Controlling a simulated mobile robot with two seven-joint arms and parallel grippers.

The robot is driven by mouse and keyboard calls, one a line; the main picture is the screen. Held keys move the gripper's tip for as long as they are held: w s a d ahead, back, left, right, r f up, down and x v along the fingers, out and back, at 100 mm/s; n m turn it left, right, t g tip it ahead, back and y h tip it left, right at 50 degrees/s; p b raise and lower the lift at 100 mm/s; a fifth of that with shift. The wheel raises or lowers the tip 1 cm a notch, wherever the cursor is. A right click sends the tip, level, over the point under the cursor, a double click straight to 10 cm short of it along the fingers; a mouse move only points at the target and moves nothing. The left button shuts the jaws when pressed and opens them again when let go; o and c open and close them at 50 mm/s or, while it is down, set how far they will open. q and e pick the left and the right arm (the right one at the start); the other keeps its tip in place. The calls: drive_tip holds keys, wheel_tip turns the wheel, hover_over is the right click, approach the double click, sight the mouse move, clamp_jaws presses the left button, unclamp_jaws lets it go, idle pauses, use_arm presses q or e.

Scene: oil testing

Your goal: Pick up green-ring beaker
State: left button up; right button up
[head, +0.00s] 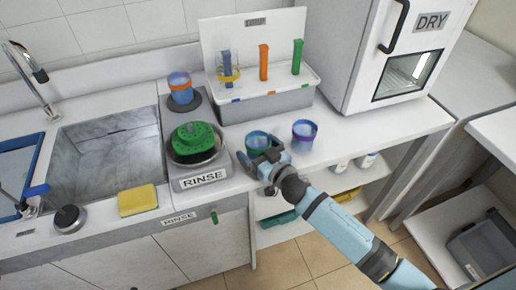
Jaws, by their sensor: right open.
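The green-ring beaker (257,141) stands on the white counter, just right of the rinse station. It has a green rim and a blue body, and its lower front is partly hidden by my right gripper. My right gripper (258,161) is open at the near side of this beaker, with its arm coming in from the lower right. I cannot tell whether the fingers touch the beaker. My left gripper is not in view.
A purple-rimmed beaker (304,134) stands close on the right. The rinse station (203,179) with a green brush head is on the left. An orange-ring beaker (180,86) sits behind it. A brush rack (268,104) stands behind, and the DRY cabinet (392,60) at right. Counter right of the beakers is clear.

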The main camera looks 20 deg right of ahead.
drive_tip(key=shift+c, duration=0.5)
drive_tip(key=c, duration=0.9)
drive_tip(key=shift+r, duration=0.15)
